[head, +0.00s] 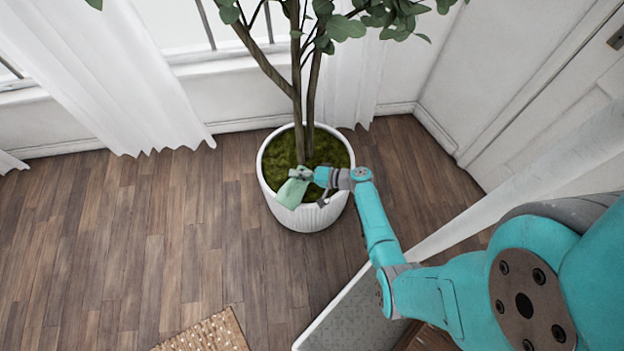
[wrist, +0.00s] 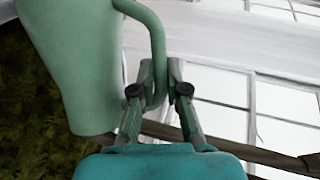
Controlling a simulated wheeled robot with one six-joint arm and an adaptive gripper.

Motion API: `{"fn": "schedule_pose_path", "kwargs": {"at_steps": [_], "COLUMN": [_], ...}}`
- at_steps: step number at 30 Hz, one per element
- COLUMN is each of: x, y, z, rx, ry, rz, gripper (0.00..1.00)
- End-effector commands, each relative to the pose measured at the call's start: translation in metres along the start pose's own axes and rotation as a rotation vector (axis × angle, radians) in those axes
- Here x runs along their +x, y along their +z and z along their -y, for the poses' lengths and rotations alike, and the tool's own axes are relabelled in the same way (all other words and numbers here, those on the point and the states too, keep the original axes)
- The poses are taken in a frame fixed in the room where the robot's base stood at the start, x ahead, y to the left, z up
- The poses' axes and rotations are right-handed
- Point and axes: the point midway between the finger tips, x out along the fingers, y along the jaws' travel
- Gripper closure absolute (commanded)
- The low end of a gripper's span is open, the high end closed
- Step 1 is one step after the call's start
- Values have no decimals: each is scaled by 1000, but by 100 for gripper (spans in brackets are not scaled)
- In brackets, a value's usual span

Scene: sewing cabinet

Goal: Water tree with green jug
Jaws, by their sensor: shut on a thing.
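The green jug (head: 292,192) is held over the near left part of the white ribbed pot, tilted. In the wrist view the jug (wrist: 80,65) fills the upper left, its handle running between my gripper's fingers (wrist: 160,95). In the head view my gripper (head: 312,175) reaches in from the right and is shut on the handle. The tree (head: 298,90) stands in the white pot (head: 312,218) with green moss (head: 330,148) on top. Moss also shows below the jug in the wrist view (wrist: 30,120). The jug's opening and any water cannot be made out.
A white curtain (head: 100,75) hangs left of the tree, before a window. A white wall and door (head: 560,90) are at the right. A woven mat (head: 210,335) lies at the bottom. The wooden floor (head: 150,240) left of the pot is clear.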

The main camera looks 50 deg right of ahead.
Motion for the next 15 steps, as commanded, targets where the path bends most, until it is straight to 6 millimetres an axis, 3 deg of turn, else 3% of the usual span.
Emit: {"fn": "schedule_pose_path", "kwargs": {"at_steps": [15], "x": [3], "y": [5], "z": [1], "rx": [14], "ry": [-7], "rz": [5], "gripper": [100]}}
